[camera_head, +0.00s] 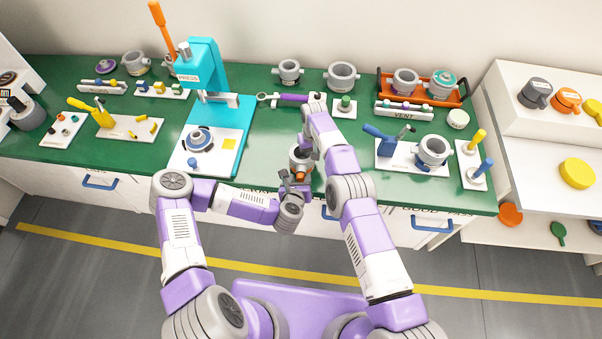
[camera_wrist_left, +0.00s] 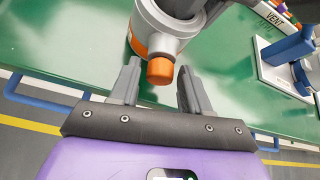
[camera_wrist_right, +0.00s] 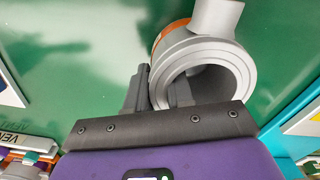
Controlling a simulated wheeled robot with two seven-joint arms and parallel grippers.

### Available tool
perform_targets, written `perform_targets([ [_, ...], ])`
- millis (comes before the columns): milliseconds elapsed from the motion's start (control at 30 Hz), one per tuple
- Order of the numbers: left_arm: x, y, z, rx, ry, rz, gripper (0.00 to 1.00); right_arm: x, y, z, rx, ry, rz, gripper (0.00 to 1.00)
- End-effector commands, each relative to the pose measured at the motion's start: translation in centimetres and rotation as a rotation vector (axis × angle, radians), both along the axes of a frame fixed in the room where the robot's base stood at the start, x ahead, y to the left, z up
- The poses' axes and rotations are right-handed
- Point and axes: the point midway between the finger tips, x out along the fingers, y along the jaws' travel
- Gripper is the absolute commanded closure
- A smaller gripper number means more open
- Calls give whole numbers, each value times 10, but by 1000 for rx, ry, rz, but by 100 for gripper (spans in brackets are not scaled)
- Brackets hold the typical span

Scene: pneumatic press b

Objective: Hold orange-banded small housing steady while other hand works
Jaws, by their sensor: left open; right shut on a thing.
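The orange-banded small housing (camera_head: 299,155) is a grey ring-shaped body near the front edge of the green bench. In the left wrist view, the housing (camera_wrist_left: 176,24) shows its orange band and a side port with an orange end. My left gripper (camera_wrist_left: 160,82) is open, with its fingers on either side of that orange end. In the right wrist view, my right gripper (camera_wrist_right: 158,88) is shut on the wall of the housing (camera_wrist_right: 216,50), one finger outside and one in the bore. The head view partly hides the housing behind my arms.
A teal press (camera_head: 203,66) with a white base plate stands to the left. A white fixture (camera_head: 388,160) with a blue-handled clamp and a larger grey housing (camera_head: 433,150) is on the right. An orange tray (camera_head: 462,98) stands behind it. Bench around the housing is mostly clear.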

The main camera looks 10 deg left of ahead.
Motion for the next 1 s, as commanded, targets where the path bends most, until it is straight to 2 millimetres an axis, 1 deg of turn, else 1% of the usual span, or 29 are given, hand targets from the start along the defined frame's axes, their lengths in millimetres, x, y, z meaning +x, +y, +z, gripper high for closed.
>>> perform_targets([
  [33,-1,3,-2,-68,-1,5,53,-1,0,-3,-2,6,0,100],
  [100,-1,3,-2,-149,-8,5,53,-2,0,-3,-2,6,0,100],
  [200,-1,3,-2,-222,-14,3,53,-2,0,-3,-2,6,0,100],
  [300,0,2,-1,-247,-19,-1,53,-2,0,-3,-2,6,0,100],
  [667,0,2,-1,-244,-18,0,53,-2,0,-3,-2,6,0,100],
  [767,0,2,-1,-244,-18,-1,65,-2,0,-3,-2,6,0,100],
  [900,0,2,-1,-242,-19,0,87,-2,0,-3,-1,6,0,100],
  [967,0,2,-1,-242,-19,0,96,-2,0,-3,-1,6,0,100],
  [1000,0,2,-1,-241,-19,-1,96,-2,0,-3,-1,6,0,100],
])
